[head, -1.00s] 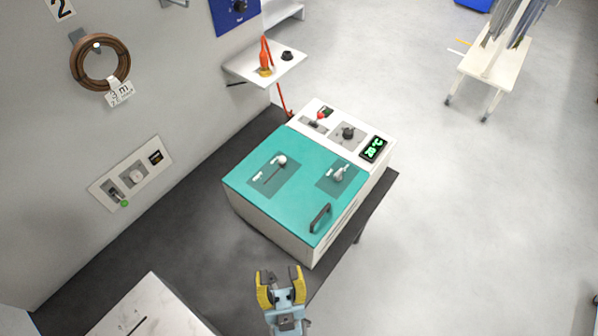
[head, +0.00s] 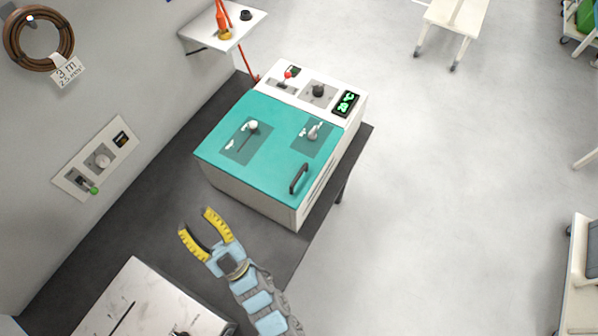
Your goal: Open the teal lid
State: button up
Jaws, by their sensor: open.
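The teal lid (head: 262,157) lies closed on top of a white box-shaped machine (head: 240,196) on the dark bench. A dark bar handle (head: 299,179) stands near the lid's front right corner. Two darker panels on the lid show a knob (head: 252,125) and a lever (head: 314,131). My gripper (head: 193,222) is open and empty, with yellow fingers spread. In the picture it is below and left of the lid, over the bench, apart from the handle. Its height above the bench is hard to tell.
Behind the lid is a white control panel with a red-tipped switch, a black knob (head: 318,91) and a green display (head: 345,103). A pale marbled box (head: 140,300) stands at the bottom left. A wall shelf (head: 225,30) holds an orange tool.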

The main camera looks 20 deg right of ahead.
jog(key=w+a+f+g+h+b, duration=0.1)
jog(key=w+a+f+g, duration=0.2)
jog(key=f, duration=0.3)
jog(key=w+a+f+g+h+b, duration=0.1)
jog(key=w+a+f+g+b, duration=0.2)
jog(key=f, duration=0.4)
jog(key=m+g+h+b, duration=0.7)
jog(key=m+h, duration=0.8)
jog(key=h, duration=0.8)
send_near(300, 171)
jog(key=shift+t, duration=0.7)
jog(key=p+x, duration=0.1)
jog(key=x, duration=0.2)
jog(key=p+x, duration=0.1)
jog(key=x, duration=0.2)
jog(key=f+p+x, duration=0.1)
jog(key=x, duration=0.2)
jog(key=shift+s+d, duration=0.25)
jog(key=shift+d, duration=0.15)
jog(key=shift+w+d+f, duration=0.15)
jog(key=shift+w+d, duration=0.05)
jog(key=shift+w, duration=0.05)
